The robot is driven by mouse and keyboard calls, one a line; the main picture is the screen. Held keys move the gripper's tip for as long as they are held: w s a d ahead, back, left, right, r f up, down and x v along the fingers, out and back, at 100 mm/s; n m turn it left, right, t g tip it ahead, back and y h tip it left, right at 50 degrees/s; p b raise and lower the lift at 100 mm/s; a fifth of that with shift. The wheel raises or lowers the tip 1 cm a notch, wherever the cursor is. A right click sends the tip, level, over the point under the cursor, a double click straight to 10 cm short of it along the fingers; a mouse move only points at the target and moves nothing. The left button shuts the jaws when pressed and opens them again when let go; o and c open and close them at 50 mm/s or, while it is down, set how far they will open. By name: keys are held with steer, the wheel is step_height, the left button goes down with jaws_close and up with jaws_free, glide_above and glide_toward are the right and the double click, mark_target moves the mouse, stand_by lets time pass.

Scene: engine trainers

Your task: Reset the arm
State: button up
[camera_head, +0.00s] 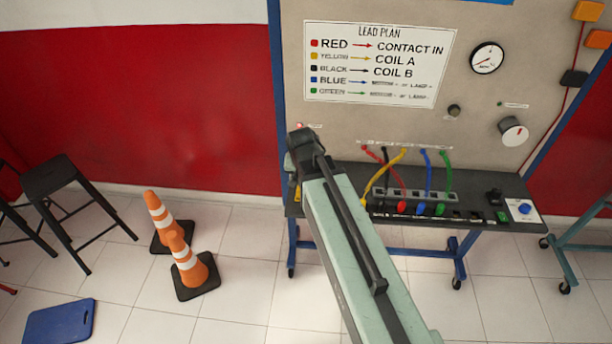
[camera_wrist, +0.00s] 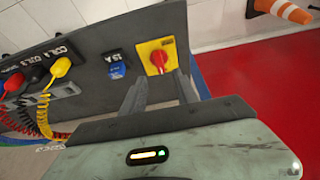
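My arm (camera_head: 350,235) reaches from the lower right of the head view up to the left end of the trainer bench. Its dark wrist (camera_head: 305,150) is above the bench's left edge, and my gripper's fingers are hidden there. In the wrist view my gripper (camera_wrist: 160,80) is open, its two grey fingers apart. A bit of yellow plate (camera_head: 297,193) shows beside my arm in the head view.
The bench shelf (camera_head: 460,233) carries coloured leads, sockets and a blue button (camera_head: 525,208). A blue breaker (camera_wrist: 116,68) is left of the knob. The upright panel (camera_head: 380,125) stands close behind. Orange cones (camera_head: 190,262), a stool (camera_head: 55,180) and open tiled floor lie left.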

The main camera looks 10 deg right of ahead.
steer(key=shift+s+d+f+b, duration=0.9)
steer(key=shift+d+f, duration=0.1)
steer(key=shift+f, duration=0.1)
steer(key=s, duration=0.1)
steer(key=s+f+g, duration=0.1)
steer(key=s, duration=0.1)
steer(key=s+g, duration=0.1)
steer(key=shift+s+d+f+n+y, duration=0.15)
steer(key=shift+s+f+n+y, duration=0.15)
steer(key=shift+n, duration=0.1)
steer(key=s+n, duration=0.1)
steer(key=s+a+n+g, duration=0.1)
steer(key=s, duration=0.1)
steer(key=s+n+g, duration=0.1)
steer(key=s, duration=0.1)
steer(key=shift+s+a+y, duration=0.15)
steer(key=shift+a+y, duration=0.15)
steer(key=shift+y, duration=0.1)
